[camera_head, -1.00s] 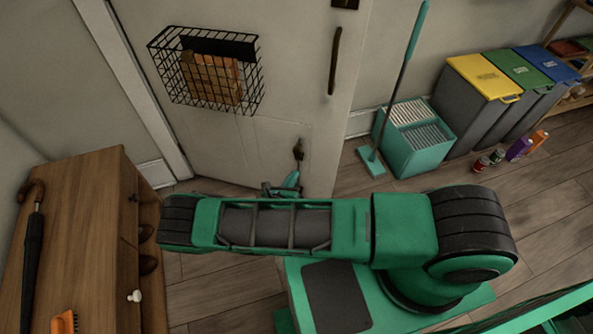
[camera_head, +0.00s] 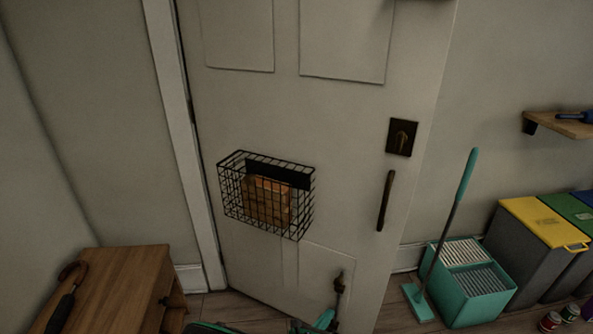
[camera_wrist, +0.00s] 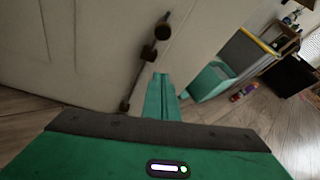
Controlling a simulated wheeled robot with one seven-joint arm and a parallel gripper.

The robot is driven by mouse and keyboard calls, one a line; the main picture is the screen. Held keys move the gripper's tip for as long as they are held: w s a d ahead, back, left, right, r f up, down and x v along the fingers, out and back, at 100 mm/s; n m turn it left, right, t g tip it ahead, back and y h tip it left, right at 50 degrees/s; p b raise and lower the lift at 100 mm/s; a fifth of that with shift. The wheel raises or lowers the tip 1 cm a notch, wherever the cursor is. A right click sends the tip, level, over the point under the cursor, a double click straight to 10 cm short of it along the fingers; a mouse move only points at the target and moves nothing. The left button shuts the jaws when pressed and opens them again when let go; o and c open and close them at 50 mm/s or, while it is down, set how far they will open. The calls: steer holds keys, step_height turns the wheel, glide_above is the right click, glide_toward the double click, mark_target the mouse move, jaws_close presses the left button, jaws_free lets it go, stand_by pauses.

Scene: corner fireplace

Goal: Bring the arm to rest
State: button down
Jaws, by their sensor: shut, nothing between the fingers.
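My gripper (camera_wrist: 159,84) shows in the wrist view with its green fingers together and nothing between them. It points toward the lower part of a pale door (camera_wrist: 85,45). Dark metal fittings (camera_wrist: 149,53) on the door appear just beyond the fingertips; I cannot tell the exact gap. In the head view only a small part of my gripper (camera_head: 326,319) shows at the bottom edge, in front of the door (camera_head: 345,165). Most of my arm is below that picture.
A wire basket (camera_head: 229,206) with brown contents hangs on the door. A wooden cabinet (camera_head: 125,270) with an umbrella (camera_head: 62,312) stands at left. A teal bin (camera_head: 470,300), a mop (camera_head: 452,215) and a yellow-lidded bin (camera_head: 540,220) stand at right. Small cans (camera_head: 550,320) sit on the floor.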

steer(key=s+d+r+m+g, duration=0.1)
steer(key=d+r+m+g, duration=0.3)
steer(key=d+r+m, duration=0.5)
steer(key=s+d+r+m+g+y, duration=0.1)
steer(key=d+r+m+g, duration=0.4)
steer(key=r, duration=0.6)
steer(key=s+d+r+m+g, duration=0.1)
steer(key=d+r+m+g, duration=0.2)
steer(key=d+r+m, duration=0.5)
steer(key=s+d+r+m+g+y, duration=0.1)
steer(key=s+d+r+m+y, duration=0.15)
steer(key=s+r+m, duration=0.45)
steer(key=s+d+r+m+y, duration=0.2)
steer(key=s+d+r+m, duration=0.1)
steer(key=s+r, duration=0.4)
steer(key=s+r+m+t+y, duration=0.1)
steer(key=s+r+m+y, duration=0.2)
steer(key=s, duration=1)
step_height(320, 180, up, 5)
steer(key=m, duration=0.3)
steer(key=shift+a+m+t, duration=0.3)
steer(key=shift+m, duration=0.1)
steer(key=shift+f, duration=0.1)
steer(key=shift+w+f, duration=0.25)
steer(key=shift+w, duration=0.3)
